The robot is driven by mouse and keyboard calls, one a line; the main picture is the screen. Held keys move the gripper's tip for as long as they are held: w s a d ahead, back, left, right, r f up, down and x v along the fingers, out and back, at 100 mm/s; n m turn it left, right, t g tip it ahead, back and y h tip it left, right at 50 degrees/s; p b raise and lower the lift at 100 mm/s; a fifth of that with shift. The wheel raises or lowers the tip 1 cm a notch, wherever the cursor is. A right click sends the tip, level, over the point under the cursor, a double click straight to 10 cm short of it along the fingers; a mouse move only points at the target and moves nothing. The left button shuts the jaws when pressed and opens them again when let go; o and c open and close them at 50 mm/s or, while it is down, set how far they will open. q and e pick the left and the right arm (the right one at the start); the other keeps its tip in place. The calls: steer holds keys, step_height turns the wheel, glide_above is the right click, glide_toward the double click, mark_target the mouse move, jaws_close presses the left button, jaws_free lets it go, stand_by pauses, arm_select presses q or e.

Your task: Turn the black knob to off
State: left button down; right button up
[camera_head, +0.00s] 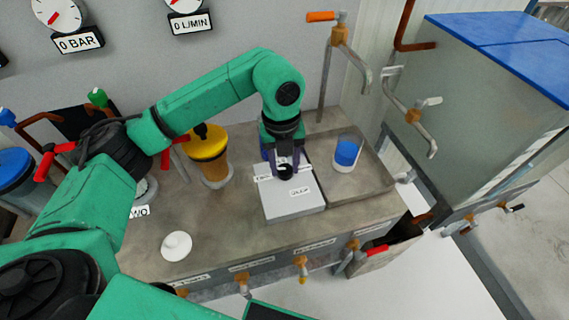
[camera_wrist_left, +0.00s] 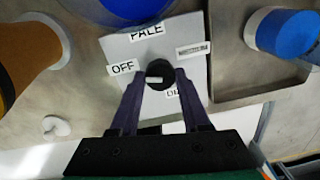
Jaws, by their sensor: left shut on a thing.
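The black knob (camera_wrist_left: 160,76) sits on a light grey control box (camera_head: 292,204) on the counter. In the left wrist view the box carries white labels, including an "OFF" label (camera_wrist_left: 123,68) to the left of the knob, one above it that is partly cut off, and one below it partly hidden by a finger. A pale pointer mark on the knob lies toward its lower left side. My left gripper (camera_wrist_left: 158,84) is shut on the knob, a finger on each side. It also shows in the head view (camera_head: 285,167), above the box. My right gripper is not in view.
A blue-topped cup (camera_head: 346,154) stands in a shallow tray right of the box. A yellow-topped container (camera_head: 209,150) stands to the left. A white round piece (camera_head: 176,246) lies on the counter. Taps (camera_head: 340,38) and pipes rise behind; several valves line the front edge.

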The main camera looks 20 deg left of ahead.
mark_target(282, 169)
arm_select(q)
steer(key=shift+w+r, duration=0.15)
steer(key=shift+r, duration=0.05)
steer(key=c, duration=0.6)
jaws_free()
steer(key=shift+o, duration=1.2)
steer(key=shift+f, duration=0.15)
step_height(282, 169, up, 15)
steer(key=shift+s+a+f+p, duration=0.2)
steer(key=shift+s+a+p, duration=0.05)
steer(key=shift+a+p, duration=0.05)
